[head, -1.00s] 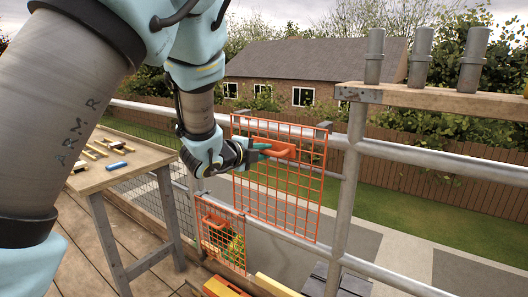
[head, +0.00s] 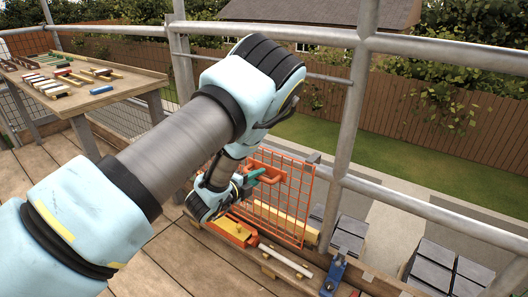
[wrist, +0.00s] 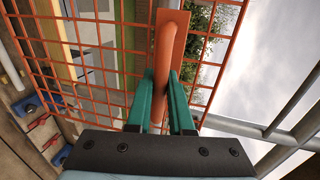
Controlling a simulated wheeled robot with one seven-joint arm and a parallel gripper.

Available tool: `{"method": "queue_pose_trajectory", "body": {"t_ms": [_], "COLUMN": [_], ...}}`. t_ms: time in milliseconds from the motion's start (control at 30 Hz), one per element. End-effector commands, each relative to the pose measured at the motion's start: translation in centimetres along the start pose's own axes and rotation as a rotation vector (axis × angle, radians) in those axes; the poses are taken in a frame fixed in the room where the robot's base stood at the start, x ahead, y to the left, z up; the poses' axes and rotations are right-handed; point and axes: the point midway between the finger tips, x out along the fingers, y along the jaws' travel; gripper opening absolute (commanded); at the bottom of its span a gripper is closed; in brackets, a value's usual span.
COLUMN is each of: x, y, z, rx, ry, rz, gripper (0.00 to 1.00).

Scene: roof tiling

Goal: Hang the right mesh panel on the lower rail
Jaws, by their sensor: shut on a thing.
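The orange mesh panel (head: 291,208) stands nearly upright at the scaffold edge, low above the floor boards. My gripper (head: 258,176) has its teal fingers shut on the panel's orange handle, which also shows between the fingers in the wrist view (wrist: 166,70). The lower rail (head: 430,212) runs right from the upright post, near the panel's top right corner.
An orange and yellow tool (head: 232,231) lies on the boards beside the panel. A blue clamp (head: 334,274) stands in front, and stacked grey tiles (head: 349,237) are at right. The upright post (head: 352,110) is close right. A wooden table (head: 125,88) stands back left.

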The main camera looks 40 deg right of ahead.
Motion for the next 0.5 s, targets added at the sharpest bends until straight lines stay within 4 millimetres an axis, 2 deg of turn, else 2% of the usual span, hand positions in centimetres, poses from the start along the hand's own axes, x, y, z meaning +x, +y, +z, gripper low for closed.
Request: {"method": "queue_pose_trajectory", "body": {"t_ms": [33, 200, 500], "x": [0.0, -0.5, 0.3], "y": [2.1, 4.7, 4.8], "z": [0.1, 0.2, 0.2], "rx": [0.002, 0.007, 0.008], "ry": [-0.002, -0.006, -0.005], "rz": [0.0, -0.004, -0.007], "gripper": [0.0, 0.0, 0.0]}}
